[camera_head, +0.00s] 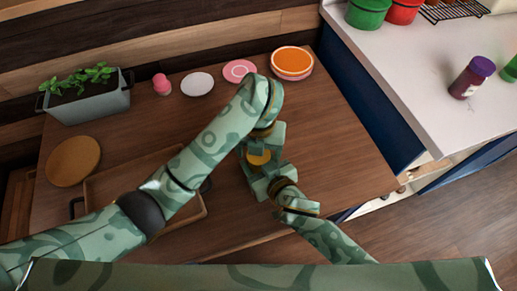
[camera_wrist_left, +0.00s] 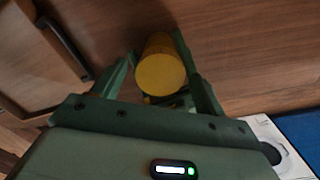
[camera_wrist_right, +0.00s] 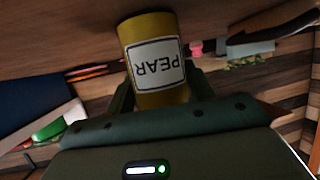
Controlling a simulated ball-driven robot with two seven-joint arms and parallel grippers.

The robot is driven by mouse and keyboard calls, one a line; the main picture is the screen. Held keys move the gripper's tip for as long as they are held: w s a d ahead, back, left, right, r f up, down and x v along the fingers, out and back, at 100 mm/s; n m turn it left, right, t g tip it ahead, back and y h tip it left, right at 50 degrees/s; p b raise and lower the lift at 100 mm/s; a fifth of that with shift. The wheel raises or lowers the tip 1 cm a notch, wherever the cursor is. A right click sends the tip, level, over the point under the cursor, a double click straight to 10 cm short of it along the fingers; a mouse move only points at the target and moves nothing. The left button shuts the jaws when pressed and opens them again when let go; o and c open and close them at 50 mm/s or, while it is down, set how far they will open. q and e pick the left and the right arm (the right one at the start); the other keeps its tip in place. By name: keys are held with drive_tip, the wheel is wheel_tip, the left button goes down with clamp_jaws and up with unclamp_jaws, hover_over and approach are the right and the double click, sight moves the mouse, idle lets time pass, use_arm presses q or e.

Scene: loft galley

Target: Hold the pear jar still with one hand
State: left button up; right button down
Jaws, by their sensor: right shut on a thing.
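The pear jar is a yellow cylinder with a white label reading PEAR, upside down in the right wrist view (camera_wrist_right: 150,28). Its yellow top shows in the head view (camera_head: 259,158) and the left wrist view (camera_wrist_left: 160,68). My right gripper (camera_head: 267,175) is shut on the jar low down, from the near side; its fingers flank the jar in the right wrist view. My left gripper (camera_wrist_left: 160,75) is above the jar, its fingers apart on either side of the top with small gaps showing. My left arm partly hides the jar's far side in the head view.
A wooden tray (camera_head: 103,192) with dark handles lies left of the jar, partly behind my left arm. A round wooden board (camera_head: 73,161), planter (camera_head: 90,102), pink item (camera_head: 162,84), white plate (camera_head: 197,84), pink plate (camera_head: 239,71) and orange dish (camera_head: 292,62) line the table's left and back.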

use_arm(q)
drive_tip(key=shift+r, duration=2.25)
drive_tip(key=shift+c, duration=0.3)
drive_tip(key=shift+w+r, duration=0.2)
drive_tip(key=shift+w+a+r+n+t, duration=0.2)
drive_tip(key=shift+w+r+n, duration=0.1)
drive_tip(key=shift+r+n, duration=0.25)
drive_tip(key=shift+w+a+r+n+t, duration=0.1)
drive_tip(key=shift+w+r+n+t, duration=0.2)
drive_tip(key=shift+r, duration=0.35)
drive_tip(key=shift+s+d+r+n, duration=0.1)
drive_tip(key=shift+r+n, duration=0.15)
drive_tip(key=shift+n, duration=0.8)
drive_tip(key=shift+s+r+n+g, duration=0.15)
drive_tip(key=shift+s+n+g, duration=0.15)
drive_tip(key=shift+n, duration=0.8)
drive_tip(key=n, duration=0.2)
drive_tip(key=s+n, duration=0.1)
drive_tip(key=shift+d+n, duration=0.2)
drive_tip(key=shift+n, duration=0.2)
